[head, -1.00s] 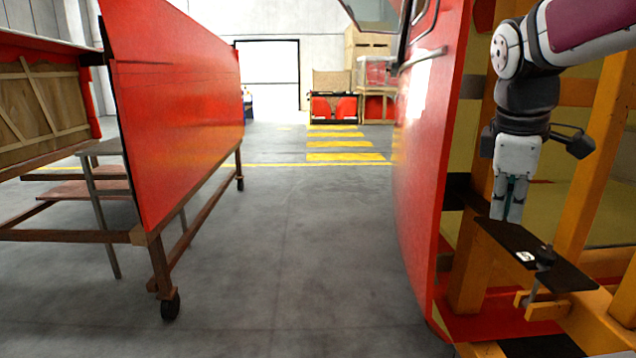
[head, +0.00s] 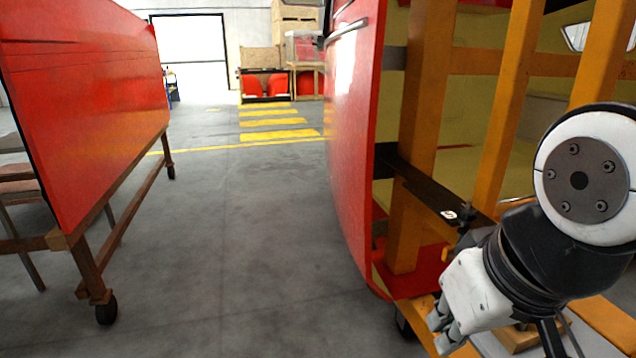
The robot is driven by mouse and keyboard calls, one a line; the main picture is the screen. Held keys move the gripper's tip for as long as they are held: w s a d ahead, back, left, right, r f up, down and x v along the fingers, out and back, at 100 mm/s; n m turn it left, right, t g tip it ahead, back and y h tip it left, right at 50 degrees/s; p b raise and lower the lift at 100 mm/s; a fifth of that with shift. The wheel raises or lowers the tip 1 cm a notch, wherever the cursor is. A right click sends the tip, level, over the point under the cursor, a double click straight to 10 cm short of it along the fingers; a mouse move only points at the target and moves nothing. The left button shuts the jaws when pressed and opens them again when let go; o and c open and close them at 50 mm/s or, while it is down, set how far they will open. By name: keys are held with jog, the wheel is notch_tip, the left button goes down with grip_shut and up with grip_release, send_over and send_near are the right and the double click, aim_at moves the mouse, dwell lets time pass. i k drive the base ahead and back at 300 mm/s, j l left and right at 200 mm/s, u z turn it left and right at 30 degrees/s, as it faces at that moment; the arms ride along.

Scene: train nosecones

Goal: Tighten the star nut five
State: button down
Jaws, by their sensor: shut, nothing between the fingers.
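A black plate (head: 425,190) with a small white label (head: 449,214) juts from the orange frame inside the red nosecone. A small dark knob (head: 467,217), likely the star nut, shows at the plate's near end, partly hidden by my wrist. The label is too small to read surely. My gripper (head: 442,332) is at the lower right, pointing down and to the left. It is shut and empty. In the picture it lies below the plate and apart from the knob.
Orange posts (head: 500,110) stand close behind my arm. The red nosecone side (head: 352,150) borders the aisle. A red panel (head: 85,100) on a wheeled wooden stand is at the left. The grey floor (head: 250,240) between is clear.

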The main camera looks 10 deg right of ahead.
aim_at(464, 216)
jog(key=j+z, duration=0.2)
jog(key=z, duration=0.25)
jog(key=k+j+z, duration=0.1)
jog(key=z, duration=0.3)
jog(key=j, duration=0.1)
